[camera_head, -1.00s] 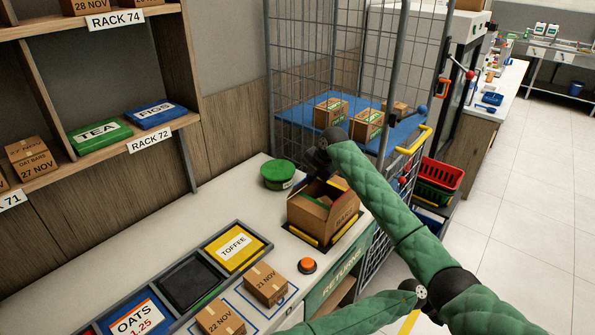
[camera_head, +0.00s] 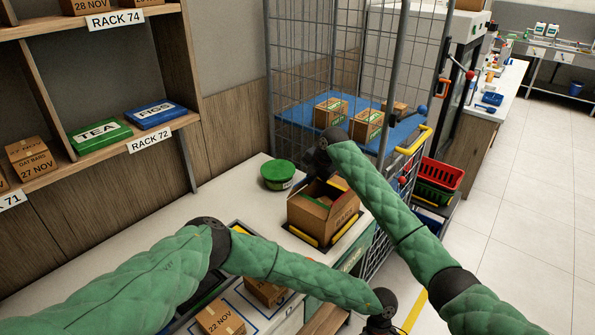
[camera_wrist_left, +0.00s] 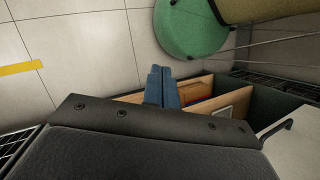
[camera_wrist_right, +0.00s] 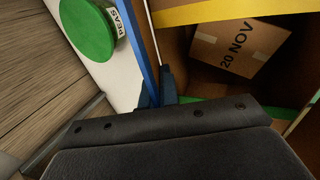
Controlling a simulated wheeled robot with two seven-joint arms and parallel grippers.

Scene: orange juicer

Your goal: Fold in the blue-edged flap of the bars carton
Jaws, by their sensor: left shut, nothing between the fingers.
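The bars carton (camera_head: 322,214) stands open-topped at the counter's right end. In the right wrist view its blue-edged flap (camera_wrist_right: 138,45) stands up at the left of the opening. A yellow edge (camera_wrist_right: 225,11) and a green edge (camera_wrist_right: 205,99) show on other flaps. My right gripper (camera_wrist_right: 156,90) is at the blue edge, with its fingers close about it; whether they grip it I cannot tell. A box marked 20 NOV (camera_wrist_right: 232,45) lies inside the carton. My left gripper (camera_wrist_left: 162,87) is shut and empty, low in front of the counter.
A green PEAS tub (camera_head: 278,174) stands on the counter behind the carton. Boxes (camera_head: 221,318) sit at the counter's front, partly behind my left arm. A wire cage with a blue shelf (camera_head: 300,124) and red and green baskets (camera_head: 440,174) are to the right.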

